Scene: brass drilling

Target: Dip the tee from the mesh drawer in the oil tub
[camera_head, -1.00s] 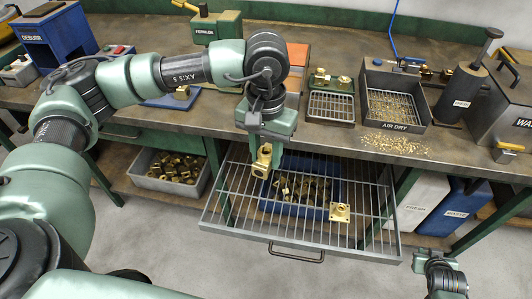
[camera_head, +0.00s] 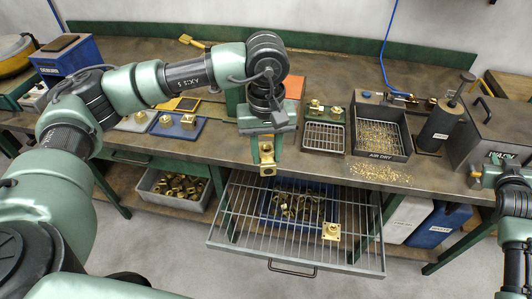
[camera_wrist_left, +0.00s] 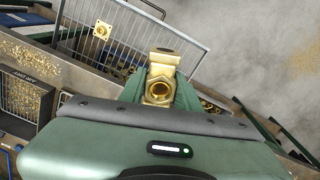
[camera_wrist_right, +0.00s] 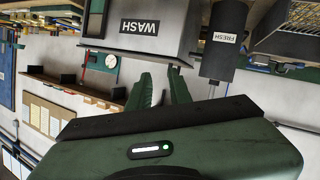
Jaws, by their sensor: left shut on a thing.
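A brass tee (camera_head: 267,160) is held in my left gripper (camera_head: 267,148), which points down at the bench's front edge, above the back of the mesh drawer. The tee also shows in the left wrist view (camera_wrist_left: 160,78), between the green fingers. The mesh drawer (camera_head: 228,243) is pulled out, and a square-flanged brass fitting (camera_head: 331,231) lies on its wires. My right gripper (camera_head: 482,172) is at the bench's right front. In the right wrist view its fingers (camera_wrist_right: 162,86) are apart with nothing between them. I cannot tell which container is the oil tub.
A wash tank (camera_wrist_right: 147,30) and a dark cylinder labelled FRESH (camera_wrist_right: 223,42) stand at the right. The air-dry tray (camera_head: 398,150) holds granules, with some spilled before it. A small rack (camera_head: 324,145) is beside it. Bins of brass parts (camera_head: 150,188) sit below the bench.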

